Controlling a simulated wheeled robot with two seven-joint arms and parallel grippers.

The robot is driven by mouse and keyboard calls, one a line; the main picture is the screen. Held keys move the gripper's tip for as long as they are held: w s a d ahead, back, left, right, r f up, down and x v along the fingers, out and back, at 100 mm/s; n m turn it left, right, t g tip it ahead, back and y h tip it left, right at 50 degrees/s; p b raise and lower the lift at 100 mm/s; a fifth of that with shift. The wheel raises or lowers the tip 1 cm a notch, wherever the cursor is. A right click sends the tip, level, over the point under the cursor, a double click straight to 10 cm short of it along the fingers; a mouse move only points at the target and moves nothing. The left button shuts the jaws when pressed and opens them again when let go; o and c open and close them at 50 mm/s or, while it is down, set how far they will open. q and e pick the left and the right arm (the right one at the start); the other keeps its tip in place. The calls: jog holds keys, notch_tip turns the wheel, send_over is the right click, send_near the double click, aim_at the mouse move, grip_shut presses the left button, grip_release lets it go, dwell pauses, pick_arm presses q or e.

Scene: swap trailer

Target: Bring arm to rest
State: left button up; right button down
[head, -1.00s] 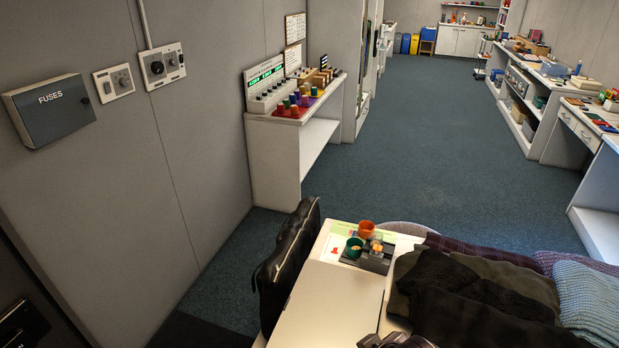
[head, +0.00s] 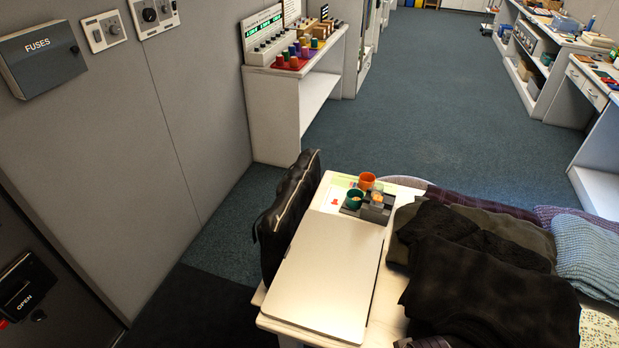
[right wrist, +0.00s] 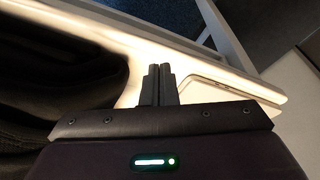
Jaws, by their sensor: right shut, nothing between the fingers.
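My right gripper (right wrist: 160,72) shows in the right wrist view with its two dark fingers together and nothing between them. It is over the pale edge of the low table (right wrist: 216,60), beside dark cloth at the left. In the head view the fingers do not show; only a small dark piece, perhaps of my arm, is at the bottom edge by the table. My left gripper is in neither view.
The carpet (head: 430,120) beyond is clear.

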jog(key=s+f+b, duration=0.2)
jog(key=s+f, duration=0.1)
jog(key=f, duration=1.4)
jog(key=s+d+f+g+b, duration=0.1)
jog(key=s+d+f+b, duration=0.1)
jog(key=s+f, duration=0.8)
jog(key=s+d+f+g+b, duration=0.1)
jog(key=s+d+f+b, duration=0.1)
jog(key=s+f, duration=0.8)
notch_tip(320, 180, down, 4)
jog(key=shift+s+f+b, duration=0.15)
jog(key=shift+f+b, duration=0.05)
jog(key=shift+b, duration=0.4)
